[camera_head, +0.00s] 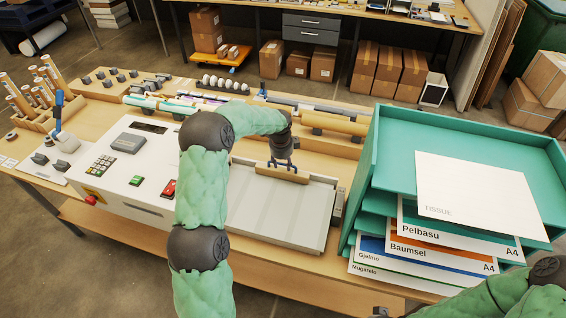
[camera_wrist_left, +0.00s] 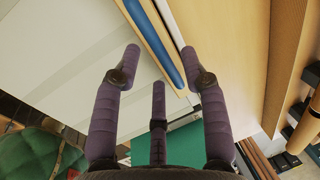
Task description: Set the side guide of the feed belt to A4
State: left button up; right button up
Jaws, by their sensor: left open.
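The feed belt (camera_head: 278,215) is a pale grey slab at the front of the laminator. A wooden bar, which looks like the side guide (camera_head: 262,168), lies across its far end. My left gripper (camera_head: 282,163) is over that bar, with its fingers pointing down. In the left wrist view, the wooden bar with a blue strip (camera_wrist_left: 168,42) runs between the spread fingertips of my left gripper (camera_wrist_left: 160,52). The gripper is open, and I cannot tell whether a finger touches the bar. Size marks on the belt cannot be made out. My right gripper is not in view.
A teal tray rack (camera_head: 447,135) with labelled paper sheets (camera_head: 470,195) stands close to the right of the belt. The control panel (camera_head: 130,160) with keys and buttons is to the left. Wooden and grey rolls (camera_head: 335,124) lie behind the bar.

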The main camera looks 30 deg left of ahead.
pick_arm(q)
jog(key=shift+w+f, duration=0.15)
jog(key=shift+f, duration=0.15)
grip_shut()
jog(key=s, duration=0.3)
jog(key=s+d+b, duration=0.1)
jog(key=s, duration=0.2)
jog(key=s+d, duration=0.1)
jog(key=s, duration=0.2)
jog(key=shift+b, duration=0.3)
jog(key=shift+f, duration=0.1)
